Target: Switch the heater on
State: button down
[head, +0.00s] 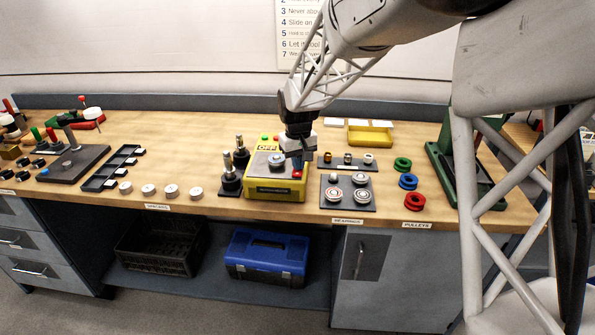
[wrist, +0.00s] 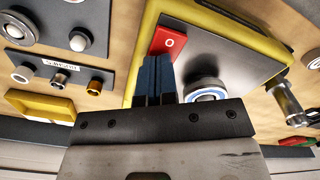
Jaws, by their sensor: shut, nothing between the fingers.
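The heater is a yellow box with a grey top (head: 262,190), standing on the bench. An OFF sign (head: 266,148) shows at its back. A round disc (head: 276,160) sits on its top. A red rocker switch (head: 297,174) is at the top's right side; in the wrist view its red end marked O (wrist: 168,40) is visible, and the rest is hidden behind my fingers. My gripper (head: 297,162) is shut and empty, pointing down over the switch. In the wrist view its fingertips (wrist: 155,62) are right at the red end; I cannot tell whether they touch it.
A dark board with bearings (head: 335,204) stands close on the right, with pulleys (head: 408,181) beyond it. Dark upright posts (head: 231,178) stand close on the left. A yellow tray (head: 370,135) lies behind at the right. The bench's front middle-left holds pale discs (head: 148,190).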

jog(key=shift+r, duration=3.45)
jog(key=shift+s+d+r, duration=0.1)
jog(key=shift+d+r, duration=0.05)
jog(key=shift+d, duration=0.05)
jog(key=s+d+r+m, duration=0.1)
jog(key=s+d+r, duration=0.2)
jog(key=s+d, duration=0.25)
jog(key=s+d+r+m+t, duration=0.1)
jog(key=s+d+r, duration=0.1)
jog(key=s+d, duration=0.4)
jog(key=s+d+r+m, duration=0.1)
jog(key=s+d+r, duration=0.2)
jog(key=s+d, duration=0.3)
jog(key=s+d+f+m, duration=0.1)
jog(key=s+d, duration=0.3)
jog(key=s, duration=0.7)
jog(key=s+d+f+m+t, duration=0.1)
jog(key=s+d, duration=0.3)
jog(key=s, duration=0.7)
jog(key=shift+s+f+m+t, duration=0.25)
jog(key=shift+f+m+t, duration=0.05)
jog(key=shift+f+m, duration=0.35)
